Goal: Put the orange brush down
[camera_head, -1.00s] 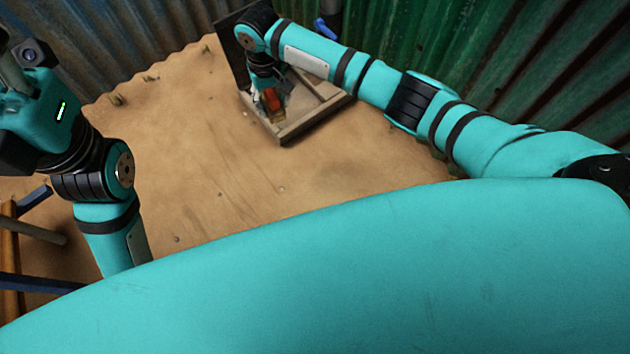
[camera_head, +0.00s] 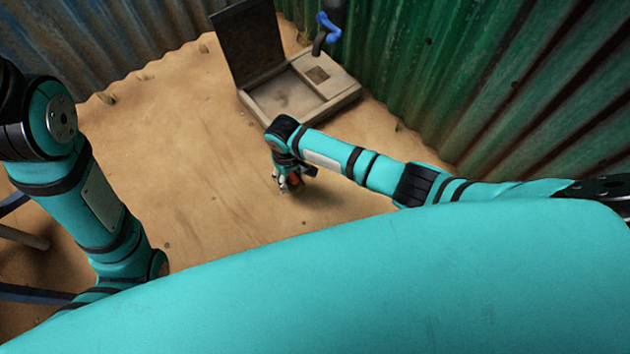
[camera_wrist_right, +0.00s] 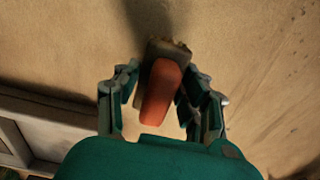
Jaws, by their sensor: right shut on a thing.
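My right gripper (camera_head: 288,186) is above the sandy ground, in front of the open box, and is shut on the orange brush. In the right wrist view the brush (camera_wrist_right: 160,92) lies between the two fingers of the right gripper (camera_wrist_right: 160,78). Its orange handle points toward the wrist and its brownish head (camera_wrist_right: 168,49) points away. In the head view the brush is mostly hidden by the gripper. A shadow lies on the ground close by; I cannot tell whether the brush touches the ground. My left arm is at the left edge, its gripper outside the view.
An open box (camera_head: 330,101) with a raised dark lid (camera_head: 247,42) stands at the back; its large compartment looks empty. A blue-handled crank (camera_head: 327,28) is behind it. Corrugated metal walls (camera_head: 440,70) close the back and right. Bare sand (camera_head: 190,140) is free left of the gripper.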

